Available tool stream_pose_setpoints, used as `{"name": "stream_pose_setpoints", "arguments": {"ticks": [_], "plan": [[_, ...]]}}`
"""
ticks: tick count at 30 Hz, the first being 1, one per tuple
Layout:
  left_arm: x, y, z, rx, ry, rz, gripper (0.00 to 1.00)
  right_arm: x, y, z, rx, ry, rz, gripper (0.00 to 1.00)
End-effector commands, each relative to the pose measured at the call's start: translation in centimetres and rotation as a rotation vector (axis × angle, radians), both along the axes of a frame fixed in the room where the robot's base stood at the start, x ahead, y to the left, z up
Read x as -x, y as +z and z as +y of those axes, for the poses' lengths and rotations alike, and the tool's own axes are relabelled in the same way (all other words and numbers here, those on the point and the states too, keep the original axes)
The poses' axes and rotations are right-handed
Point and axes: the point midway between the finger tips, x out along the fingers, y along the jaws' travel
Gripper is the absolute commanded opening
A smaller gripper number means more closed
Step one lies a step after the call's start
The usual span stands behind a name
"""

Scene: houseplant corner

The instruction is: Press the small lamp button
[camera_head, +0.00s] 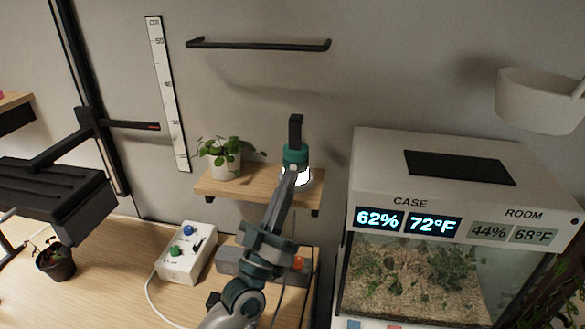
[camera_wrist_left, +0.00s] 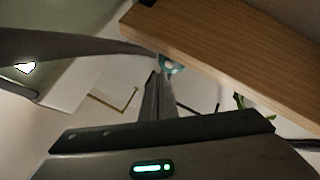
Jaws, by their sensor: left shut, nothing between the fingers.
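My left gripper (camera_head: 293,171) is shut and empty. Its arm rises from the bottom centre of the head view, and its fingertips overlap the lower part of a teal item with a black top (camera_head: 295,154) on the small wooden shelf. In the left wrist view the closed fingers (camera_wrist_left: 157,78) point up beside the shelf edge, close to a teal part (camera_wrist_left: 173,65); contact cannot be told. A white control box (camera_head: 187,254) with a blue knob (camera_head: 188,230), a green knob (camera_head: 174,251) and a black lever stands on the table. I cannot tell which control is the small lamp button.
The wooden shelf (camera_head: 228,188) also holds a potted plant (camera_head: 227,164). A glass case with displays (camera_head: 408,220) stands at right. A grey block (camera_head: 236,262) with an orange part lies behind my arm. A black lamp-like fixture (camera_head: 50,195) hangs at left.

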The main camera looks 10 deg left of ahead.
Motion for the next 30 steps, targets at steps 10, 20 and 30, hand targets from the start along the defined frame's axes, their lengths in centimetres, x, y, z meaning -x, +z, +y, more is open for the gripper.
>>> {"name": "stream_pose_setpoints", "arguments": {"ticks": [10,20,30], "plan": [[1.0,0.1,0.0,0.000,-0.001,0.001,0.00,0.0,0.5,0.0,0.000,0.000,0.001,0.31],[3.7,0.0,0.0,0.000,-0.001,0.002,0.00,0.0,1.4,0.0,0.000,0.000,0.001,0.31],[5.9,0.0,0.0,0.001,-0.001,0.000,0.00,0.0,1.9,0.0,0.000,0.000,0.001,0.31]]}}
